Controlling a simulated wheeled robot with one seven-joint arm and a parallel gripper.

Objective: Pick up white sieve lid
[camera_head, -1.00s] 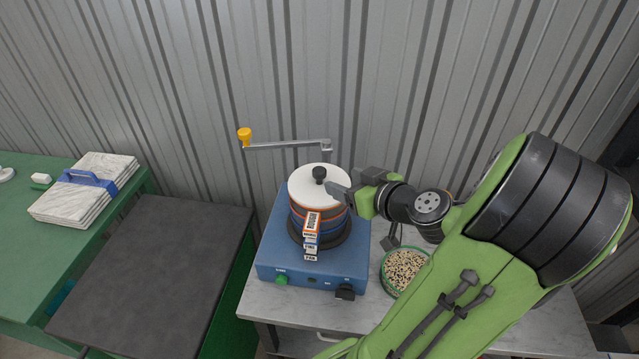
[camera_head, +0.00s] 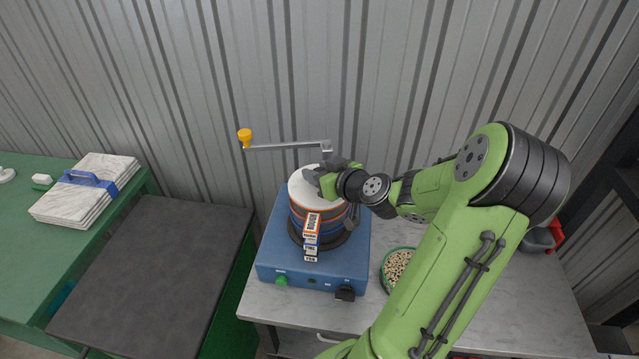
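The white sieve lid (camera_head: 300,191) sits on top of a stack of sieves (camera_head: 327,224) with orange and blue rings and hanging labels. The stack stands on a blue shaker base (camera_head: 284,257). My gripper (camera_head: 318,178) is over the lid, at the place of its black knob. The knob is hidden by my gripper. I cannot tell whether the fingers are open or closed around the knob.
A crank arm with a yellow knob (camera_head: 244,136) reaches left just behind the stack. A bowl of grain (camera_head: 396,265) stands to the right on the grey bench (camera_head: 500,300). At left are a dark flat surface (camera_head: 150,270) and a green table (camera_head: 25,265) with a blue-strapped bundle (camera_head: 90,190).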

